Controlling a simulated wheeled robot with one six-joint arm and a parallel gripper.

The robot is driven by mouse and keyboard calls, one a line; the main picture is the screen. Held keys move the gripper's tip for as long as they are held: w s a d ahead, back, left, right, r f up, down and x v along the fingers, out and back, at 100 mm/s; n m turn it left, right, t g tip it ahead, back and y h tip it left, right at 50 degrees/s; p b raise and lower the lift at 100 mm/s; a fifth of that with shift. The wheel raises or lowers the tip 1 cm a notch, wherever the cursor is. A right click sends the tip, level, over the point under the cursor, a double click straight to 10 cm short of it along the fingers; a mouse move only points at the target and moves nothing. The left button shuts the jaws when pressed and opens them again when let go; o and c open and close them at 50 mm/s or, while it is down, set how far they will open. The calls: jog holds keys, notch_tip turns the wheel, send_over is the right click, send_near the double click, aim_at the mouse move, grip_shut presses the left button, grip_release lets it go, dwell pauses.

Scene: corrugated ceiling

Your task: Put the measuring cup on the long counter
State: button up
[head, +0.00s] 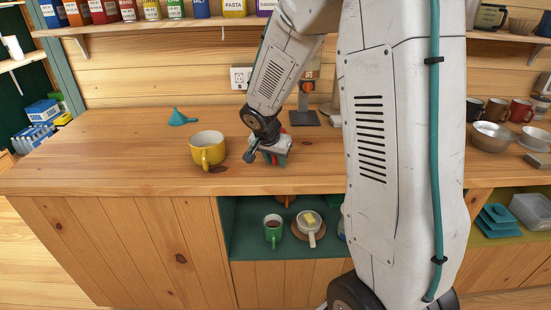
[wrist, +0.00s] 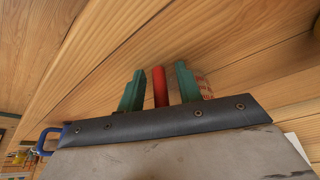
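My gripper (head: 272,155) hangs low over the wooden counter (head: 110,150), right of a yellow mug-shaped cup (head: 207,148). In the wrist view its two green fingers (wrist: 160,90) stand apart, with a slim red piece (wrist: 160,86) between them. Gaps show on both sides of the red piece, so the fingers do not look closed on it. I cannot tell whether the red piece belongs to a measuring cup. No measuring cup is clearly recognisable. My arm hides part of the counter.
A teal funnel (head: 181,117) lies left on the counter. Metal bowls (head: 491,136) and mugs stand at the right. The counter's left end is clear.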

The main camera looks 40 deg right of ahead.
jog(key=v, duration=1.2)
jog(key=s+a+r+n+y, duration=0.1)
jog(key=s+a+n, duration=0.2)
jog(key=s, duration=0.6)
jog(key=s+a+r+n+y, duration=0.1)
jog(key=s+a+n, duration=0.3)
jog(key=s, duration=0.5)
jog(key=s+a+r+n+g+y, duration=0.1)
jog(key=s+a+r+n+y, duration=0.1)
jog(key=s, duration=0.7)
jog(key=a+r+n, duration=0.1)
jog(key=a+n, duration=0.1)
jog(key=n, duration=0.1)
jog(key=shift+r, duration=0.2)
